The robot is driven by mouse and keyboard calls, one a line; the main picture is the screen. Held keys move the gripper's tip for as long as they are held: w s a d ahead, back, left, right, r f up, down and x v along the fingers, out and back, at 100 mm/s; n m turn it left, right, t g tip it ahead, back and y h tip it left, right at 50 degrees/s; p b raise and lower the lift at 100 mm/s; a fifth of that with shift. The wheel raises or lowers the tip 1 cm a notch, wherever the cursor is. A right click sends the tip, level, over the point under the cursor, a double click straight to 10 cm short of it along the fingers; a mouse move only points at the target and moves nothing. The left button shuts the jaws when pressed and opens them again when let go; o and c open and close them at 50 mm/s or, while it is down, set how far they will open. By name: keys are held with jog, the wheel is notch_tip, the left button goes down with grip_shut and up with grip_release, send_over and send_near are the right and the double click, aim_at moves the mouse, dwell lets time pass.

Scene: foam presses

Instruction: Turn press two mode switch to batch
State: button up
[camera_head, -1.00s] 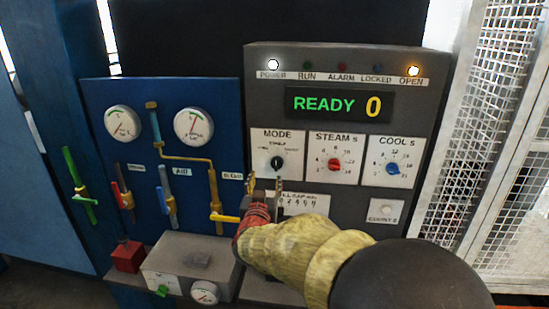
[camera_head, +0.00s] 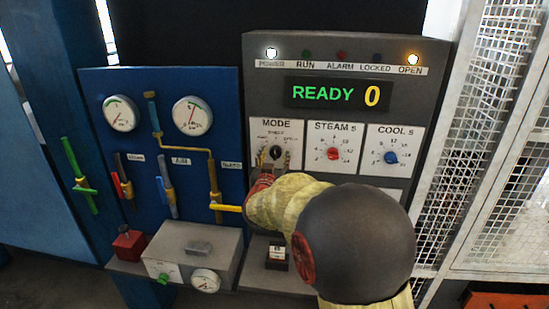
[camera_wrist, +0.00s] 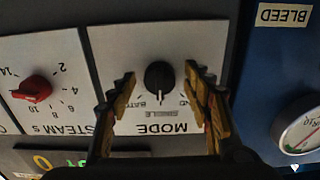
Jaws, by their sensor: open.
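The mode switch is a black round knob (camera_head: 275,153) on a white plate marked MODE (camera_head: 276,124), at the left of the grey press panel. In the wrist view, which is upside down, the knob (camera_wrist: 160,80) sits between the fingers. SINGLE is printed at mid-dial and BATCH to the left of it there. The knob's pointer seems to face SINGLE, but it is small. My gripper (camera_wrist: 158,84) is open, one finger on each side of the knob, with a gap to both. In the head view my gripper (camera_head: 274,162) covers the lower plate.
The STEAM S knob (camera_head: 333,153), red, and COOL S knob (camera_head: 391,157), blue, sit to the right. The display (camera_head: 338,94) reads READY 0. A blue gauge board (camera_head: 140,85) with a yellow handle (camera_head: 228,208) is left. A mesh guard (camera_head: 490,150) stands right.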

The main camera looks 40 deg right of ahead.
jog(key=shift+c, duration=0.8)
jog(key=c, duration=1)
jog(key=shift+b, duration=0.45)
jog(key=m+b, duration=0.3)
jog(key=shift+f, duration=0.2)
jog(key=m+b, duration=0.3)
jog(key=shift+b, duration=0.3)
jog(key=shift+r+m+b, duration=0.2)
jog(key=shift+m+b, duration=0.85)
jog(key=shift+m, duration=0.25)
jog(key=shift+r, duration=0.1)
jog(key=o, duration=1.2)
jog(key=shift+c, duration=0.2)
